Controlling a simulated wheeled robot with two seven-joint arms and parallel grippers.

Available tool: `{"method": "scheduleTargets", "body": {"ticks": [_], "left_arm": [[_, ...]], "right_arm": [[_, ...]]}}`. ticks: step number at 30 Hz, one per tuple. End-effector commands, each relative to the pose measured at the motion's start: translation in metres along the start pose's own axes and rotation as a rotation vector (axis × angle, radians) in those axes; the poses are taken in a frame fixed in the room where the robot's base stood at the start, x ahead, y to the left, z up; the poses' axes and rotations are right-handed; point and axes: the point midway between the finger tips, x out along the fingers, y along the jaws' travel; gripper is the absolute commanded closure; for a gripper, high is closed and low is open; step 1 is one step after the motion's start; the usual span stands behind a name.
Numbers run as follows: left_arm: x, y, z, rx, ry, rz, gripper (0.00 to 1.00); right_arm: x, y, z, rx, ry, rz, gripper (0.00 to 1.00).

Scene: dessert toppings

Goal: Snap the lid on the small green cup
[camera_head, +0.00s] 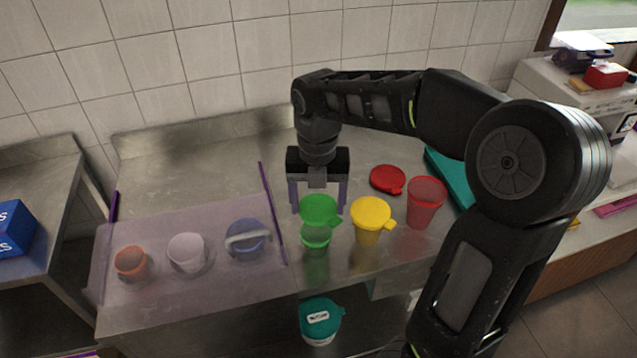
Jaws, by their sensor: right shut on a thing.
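The small green cup (316,243) stands on the steel counter, near its front edge. The green lid (319,208), with a tab at its right, is directly above the cup's mouth and hides its rim. I cannot tell whether lid and cup touch or a small gap is between them. My right gripper (318,206) points down, its two purple-grey fingers on either side of the lid, shut on it. My left gripper is not in view.
A yellow cup (367,236) with a yellow lid (370,211) and a red cup (424,208) stand close at the right. A red lid (388,179) lies behind them. A translucent panel (150,225) covers several containers at the left. A teal-lidded container (320,320) is below.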

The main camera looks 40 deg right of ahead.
Motion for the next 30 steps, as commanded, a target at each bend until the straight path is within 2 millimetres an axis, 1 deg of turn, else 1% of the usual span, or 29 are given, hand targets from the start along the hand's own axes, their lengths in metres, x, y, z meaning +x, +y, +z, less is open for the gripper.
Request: {"method": "scheduleTargets", "body": {"ticks": [1,4,12,17,23,30], "left_arm": [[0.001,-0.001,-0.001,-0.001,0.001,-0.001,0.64],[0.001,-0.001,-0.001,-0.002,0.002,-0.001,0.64],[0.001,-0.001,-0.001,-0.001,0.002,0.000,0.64],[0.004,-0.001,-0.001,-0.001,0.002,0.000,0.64],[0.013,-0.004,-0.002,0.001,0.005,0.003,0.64],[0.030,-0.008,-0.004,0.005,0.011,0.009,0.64]], "right_arm": [[0.003,0.000,-0.001,-0.022,-0.001,-0.001,0.65],[0.003,0.000,0.001,-0.053,-0.005,0.000,0.65],[0.003,0.000,0.001,-0.054,-0.005,0.001,0.65],[0.006,0.000,0.001,-0.053,-0.004,0.001,0.65],[0.019,0.000,0.001,-0.053,-0.004,0.000,0.65],[0.043,0.001,0.001,-0.054,-0.004,0.000,0.65]]}}
